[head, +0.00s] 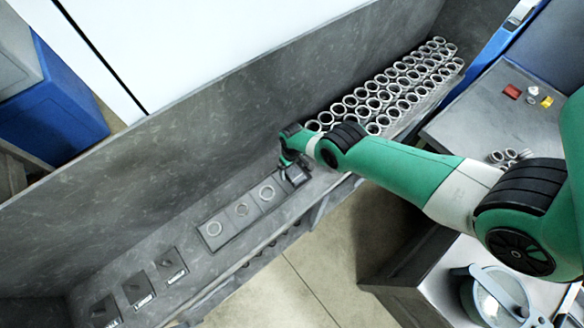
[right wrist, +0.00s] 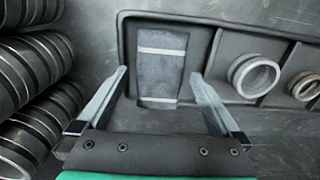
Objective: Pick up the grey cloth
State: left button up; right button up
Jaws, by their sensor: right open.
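The grey cloth (right wrist: 162,66), folded flat with two pale stripes across it, lies in an end compartment of the dark tray (right wrist: 205,48) in the right wrist view. My right gripper (right wrist: 159,77) is open, with one finger on each side of the cloth's near part and nothing between them that I can see gripped. In the head view my right gripper (head: 291,168) is over the upper right end of the tray (head: 224,240) and hides most of that compartment. My left gripper is not in view.
Rings (right wrist: 255,76) sit in the neighbouring compartments. Rows of stacked rings (head: 385,90) stand close beside the gripper, at the left in the right wrist view. A grey back wall (head: 210,130) runs behind the tray. Several dark labelled plates (head: 137,288) lie at the lower left.

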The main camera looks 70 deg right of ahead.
aim_at(292, 171)
jog(key=shift+f, duration=0.1)
jog(key=shift+c, duration=0.3)
jog(key=c, duration=1.3)
jog(key=shift+o, duration=0.2)
notch_tip(292, 171, up, 10)
jog(key=p, duration=1)
